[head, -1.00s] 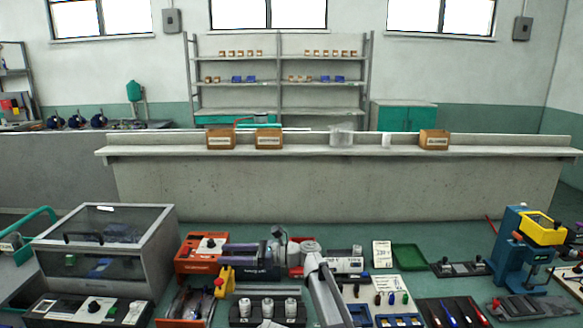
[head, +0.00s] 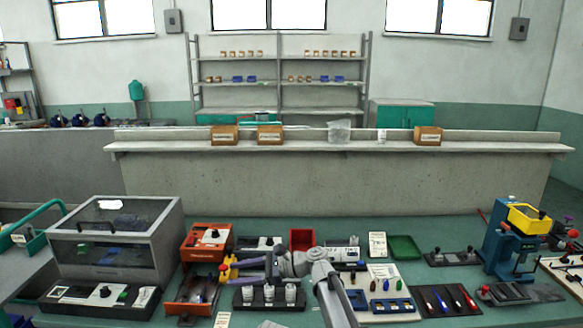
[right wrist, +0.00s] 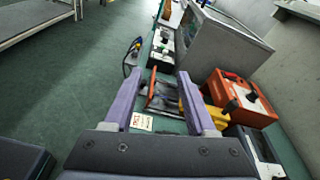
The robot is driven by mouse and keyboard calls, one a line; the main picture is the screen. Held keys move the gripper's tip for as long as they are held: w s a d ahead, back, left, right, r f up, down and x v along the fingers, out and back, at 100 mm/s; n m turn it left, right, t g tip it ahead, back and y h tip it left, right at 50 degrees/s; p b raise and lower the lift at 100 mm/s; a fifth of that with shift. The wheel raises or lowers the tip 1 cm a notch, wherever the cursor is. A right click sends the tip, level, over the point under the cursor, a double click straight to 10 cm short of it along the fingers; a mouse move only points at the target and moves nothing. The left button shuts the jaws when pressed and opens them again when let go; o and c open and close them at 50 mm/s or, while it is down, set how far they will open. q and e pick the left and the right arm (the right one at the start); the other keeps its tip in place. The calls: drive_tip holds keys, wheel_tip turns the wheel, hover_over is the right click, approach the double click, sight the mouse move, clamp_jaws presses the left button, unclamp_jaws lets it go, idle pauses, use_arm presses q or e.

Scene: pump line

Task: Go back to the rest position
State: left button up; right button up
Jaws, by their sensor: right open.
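My right arm comes in from the bottom middle of the head view. My right gripper (head: 238,272) points left, above the bench, near the yellow part of a small fixture and behind a dark rack with white-capped pieces (head: 268,296). Its purple fingers stand apart in the right wrist view (right wrist: 158,75), with nothing held between them. Beyond them shows a tray with orange ends (right wrist: 165,95). My left gripper is not in view.
A clear-sided case (head: 115,240) stands on the left of the bench. An orange box (head: 206,243), a green tray (head: 404,247), a pen rack (head: 447,300) and a blue press (head: 505,250) crowd the bench. A long counter (head: 340,175) runs behind.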

drive_tip(key=s+d+f+n+h, duration=0.8)
drive_tip(key=s+d+f, duration=0.2)
drive_tip(key=d+f, duration=0.4)
drive_tip(key=s+d+f+n+h, duration=0.2)
drive_tip(key=s+d+n+h, duration=0.25)
drive_tip(key=d, duration=0.45)
drive_tip(key=s+d+f+n+h, duration=0.25)
drive_tip(key=s+d, duration=0.25)
drive_tip(key=d, duration=0.3)
drive_tip(key=s+a+f+n+h+b, duration=0.2)
drive_tip(key=s+a+f+n+b, duration=0.25)
drive_tip(key=a+f+b, duration=0.5)
wheel_tip(320, 180, up, 16)
drive_tip(key=a+p, duration=0.1)
drive_tip(key=p, duration=1.4)
drive_tip(key=shift+s+r, duration=0.15)
drive_tip(key=shift+s, duration=0.2)
